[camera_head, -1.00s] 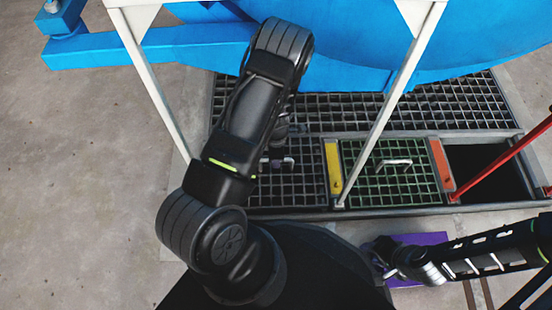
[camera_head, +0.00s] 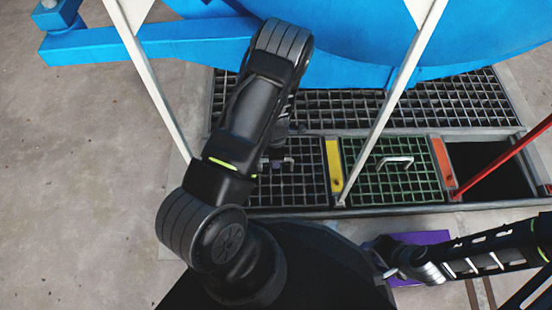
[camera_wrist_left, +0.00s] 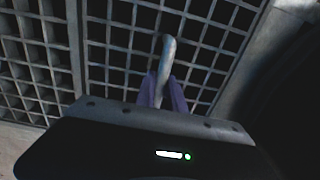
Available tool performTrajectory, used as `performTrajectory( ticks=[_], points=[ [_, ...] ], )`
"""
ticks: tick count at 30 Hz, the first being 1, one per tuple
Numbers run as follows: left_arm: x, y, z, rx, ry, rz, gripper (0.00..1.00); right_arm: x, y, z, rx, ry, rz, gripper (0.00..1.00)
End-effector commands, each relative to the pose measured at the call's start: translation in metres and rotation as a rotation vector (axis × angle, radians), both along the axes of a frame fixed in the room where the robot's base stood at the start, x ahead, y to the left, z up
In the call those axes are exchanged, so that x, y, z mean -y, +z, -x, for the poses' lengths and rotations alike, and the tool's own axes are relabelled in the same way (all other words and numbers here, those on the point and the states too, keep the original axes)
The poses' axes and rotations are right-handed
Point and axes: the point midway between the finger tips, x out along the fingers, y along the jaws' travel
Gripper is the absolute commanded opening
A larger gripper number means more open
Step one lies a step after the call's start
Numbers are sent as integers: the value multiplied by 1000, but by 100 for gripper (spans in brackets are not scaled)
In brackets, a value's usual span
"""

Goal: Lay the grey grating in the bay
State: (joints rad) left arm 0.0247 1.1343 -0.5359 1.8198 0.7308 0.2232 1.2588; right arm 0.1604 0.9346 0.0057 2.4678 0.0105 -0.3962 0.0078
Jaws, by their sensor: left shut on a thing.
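The grey grating (camera_head: 302,188) is at the left bay of the front row, left of a yellow strip, and looks about level with its surroundings. Whether it rests fully on the bay's rim (camera_head: 300,212) I cannot tell. My left gripper (camera_head: 276,162) is shut on its handle. In the left wrist view, the purple fingers (camera_wrist_left: 160,92) clasp the bent metal handle (camera_wrist_left: 168,52), with the grating's bars (camera_wrist_left: 120,40) behind. My left arm hides part of the grating. My right gripper (camera_head: 386,262) is low at the right; its jaws are unclear.
A green grating (camera_head: 390,178) with a handle lies in the middle bay, between yellow (camera_head: 333,165) and orange (camera_head: 444,162) strips. The right bay (camera_head: 488,165) is an open dark pit, crossed by a red bar (camera_head: 508,158). White posts (camera_head: 385,105) stand nearby. A blue vessel (camera_head: 350,45) is behind.

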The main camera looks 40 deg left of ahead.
Motion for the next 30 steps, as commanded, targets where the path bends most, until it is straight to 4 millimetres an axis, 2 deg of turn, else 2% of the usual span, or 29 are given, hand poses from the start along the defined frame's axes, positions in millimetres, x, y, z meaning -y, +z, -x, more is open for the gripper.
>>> performTrajectory(
  ticks=[27,28,30],
  points=[
    [0,-18,-1,3,0,-1,0,0,-15,0,0,0,0,36],
    [0,-17,-1,3,0,-1,17,0,-14,0,0,0,0,36],
    [0,-17,-1,2,0,0,22,0,-14,0,0,0,0,36]
  ],
)
